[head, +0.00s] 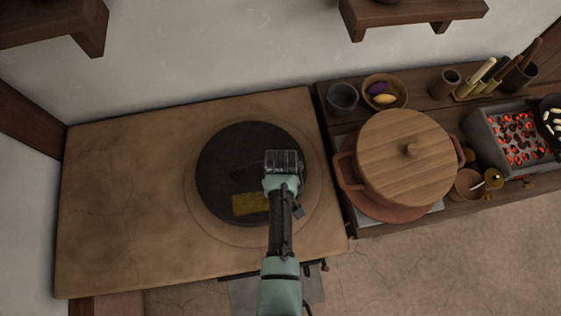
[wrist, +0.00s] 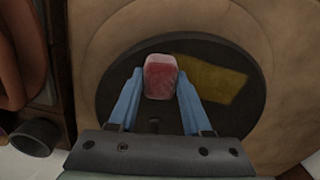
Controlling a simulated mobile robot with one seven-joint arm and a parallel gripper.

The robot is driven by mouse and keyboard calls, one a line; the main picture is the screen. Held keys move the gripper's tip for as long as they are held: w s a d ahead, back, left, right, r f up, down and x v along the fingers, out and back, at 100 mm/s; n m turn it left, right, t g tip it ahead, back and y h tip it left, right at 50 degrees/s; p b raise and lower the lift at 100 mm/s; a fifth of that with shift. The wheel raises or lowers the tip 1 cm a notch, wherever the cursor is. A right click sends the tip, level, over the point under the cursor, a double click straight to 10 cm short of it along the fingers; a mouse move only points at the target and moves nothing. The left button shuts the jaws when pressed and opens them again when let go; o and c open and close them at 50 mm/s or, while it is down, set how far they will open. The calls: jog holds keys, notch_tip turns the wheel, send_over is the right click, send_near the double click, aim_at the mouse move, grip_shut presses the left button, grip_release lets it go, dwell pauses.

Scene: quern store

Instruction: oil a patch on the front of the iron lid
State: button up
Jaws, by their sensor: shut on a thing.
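The iron lid (head: 222,160) is a dark round plate set in the tan earthen top; it also fills the middle of the wrist view (wrist: 118,88). A yellow, roughly rectangular patch (head: 250,203) lies on its front part, and it shows in the wrist view (wrist: 212,79). My gripper (head: 283,165) is over the right half of the lid, behind and right of the patch. In the wrist view, its blue fingers (wrist: 159,88) are shut on a pink-red block (wrist: 160,77) with pale edges. I cannot tell whether the block touches the lid. The head view hides the block.
Right of the earthen top (head: 110,200) stands a large pot with a wooden lid (head: 400,165). Beyond it is a tray of glowing coals (head: 518,140). A grey cup (head: 342,99) and a bowl (head: 385,92) stand behind the pot. The left of the earthen top is clear.

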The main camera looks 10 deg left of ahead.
notch_tip(320, 180, up, 2)
jog(key=shift+r+p, duration=0.2)
jog(key=shift+p, duration=0.15)
jog(key=shift+a+r+p, duration=0.2)
jog(key=shift+r+p, duration=0.55)
jog(key=shift+r, duration=0.05)
jog(key=shift+r+p, duration=1.8)
jog(key=shift+r, duration=0.15)
